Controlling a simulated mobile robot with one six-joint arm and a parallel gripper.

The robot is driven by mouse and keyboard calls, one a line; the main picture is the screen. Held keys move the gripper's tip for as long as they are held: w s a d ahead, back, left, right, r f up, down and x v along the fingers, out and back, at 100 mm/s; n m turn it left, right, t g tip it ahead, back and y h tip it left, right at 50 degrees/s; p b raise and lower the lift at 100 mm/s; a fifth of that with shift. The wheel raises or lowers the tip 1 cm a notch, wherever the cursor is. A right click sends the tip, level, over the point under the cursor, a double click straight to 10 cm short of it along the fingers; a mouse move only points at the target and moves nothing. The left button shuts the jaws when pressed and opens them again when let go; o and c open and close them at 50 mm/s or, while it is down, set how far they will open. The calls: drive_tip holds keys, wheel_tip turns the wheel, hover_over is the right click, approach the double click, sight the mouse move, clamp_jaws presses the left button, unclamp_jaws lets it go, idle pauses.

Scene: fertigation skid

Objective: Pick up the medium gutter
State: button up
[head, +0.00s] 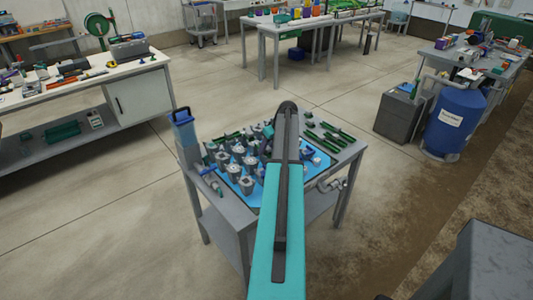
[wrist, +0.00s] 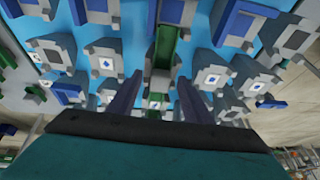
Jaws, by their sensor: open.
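Several green gutter-like strips (head: 330,132) lie on the right part of the grey table, and I cannot tell from their look which is the medium gutter. In the wrist view a green channel-shaped piece (wrist: 162,55) with grey ends lies beyond and between the fingers of my gripper (wrist: 160,101). The two dark fingers are apart, one on each side of its line, with nothing held. I cannot tell whether they touch it. In the head view my arm hides the gripper and part of the table.
A blue mat (head: 262,190) carries several grey blocks (head: 237,160) with white tops, close around the gripper. A blue-topped grey column (head: 184,130) stands at the table's left edge. A grey pipe fitting (head: 332,184) sits at the right edge.

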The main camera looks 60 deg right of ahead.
sight(268, 148)
clamp_jaws()
drive_tip(key=shift+r, duration=0.1)
drive_tip(key=shift+r+b, duration=0.75)
drive_tip(key=shift+r, duration=0.6)
drive_tip(key=shift+s+r, duration=0.15)
drive_tip(key=shift+r, duration=0.15)
drive_tip(key=s+a+b, duration=0.1)
drive_tip(key=s+b, duration=0.1)
drive_tip(key=s, duration=0.5)
drive_tip(key=s+a+r+b, duration=0.1)
drive_tip(key=s+b, duration=0.1)
drive_tip(key=s, duration=0.6)
drive_tip(key=shift+s+a+r, duration=0.25)
drive_tip(key=shift+a+r, duration=0.05)
drive_tip(key=shift+a, duration=0.1)
